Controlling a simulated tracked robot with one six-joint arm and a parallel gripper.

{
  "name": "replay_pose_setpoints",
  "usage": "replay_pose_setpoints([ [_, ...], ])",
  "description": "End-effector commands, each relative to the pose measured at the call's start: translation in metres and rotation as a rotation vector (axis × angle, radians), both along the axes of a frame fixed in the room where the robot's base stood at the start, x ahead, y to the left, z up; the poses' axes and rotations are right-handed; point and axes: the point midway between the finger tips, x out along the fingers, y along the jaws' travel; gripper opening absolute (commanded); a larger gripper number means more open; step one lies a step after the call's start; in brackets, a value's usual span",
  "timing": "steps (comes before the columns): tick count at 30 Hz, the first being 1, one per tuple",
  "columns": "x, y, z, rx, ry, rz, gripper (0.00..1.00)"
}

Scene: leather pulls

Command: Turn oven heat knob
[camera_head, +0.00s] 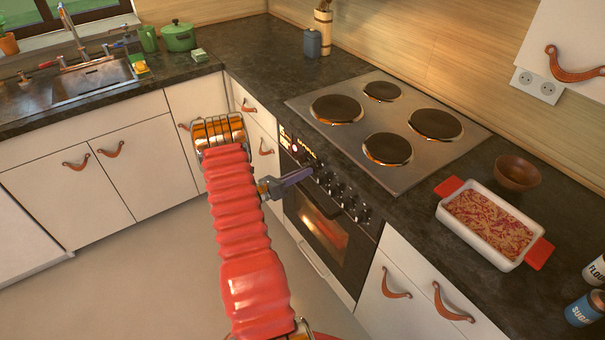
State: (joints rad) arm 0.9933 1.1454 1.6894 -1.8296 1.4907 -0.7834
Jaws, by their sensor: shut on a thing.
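The oven (335,232) is built into the counter, with its dark glass door shut and a warm glow inside. A row of dark knobs (350,203) runs along its front panel, below the hob. My gripper (312,171) reaches the panel's left part and is shut on a knob there. The held knob is mostly hidden by the jaws, so its angle cannot be told. A small lit display shows beside the jaws.
The hob (408,112) with dark plates lies above the oven. A white baking dish (487,226) with red handles and a brown bowl (516,172) stand to its right, near flour and sugar tins (585,308). A sink (88,83) and green pot (179,38) are at the left. Floor space is clear.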

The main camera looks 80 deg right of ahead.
Motion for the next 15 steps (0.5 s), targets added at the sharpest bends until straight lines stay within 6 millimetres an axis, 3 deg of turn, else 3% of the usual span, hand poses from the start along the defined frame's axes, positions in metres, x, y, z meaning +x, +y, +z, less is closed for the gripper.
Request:
replay_pose_setpoints([
  [15,0.001,-0.0005,-0.0005,-0.079,-0.093,0.003,0.0],
])
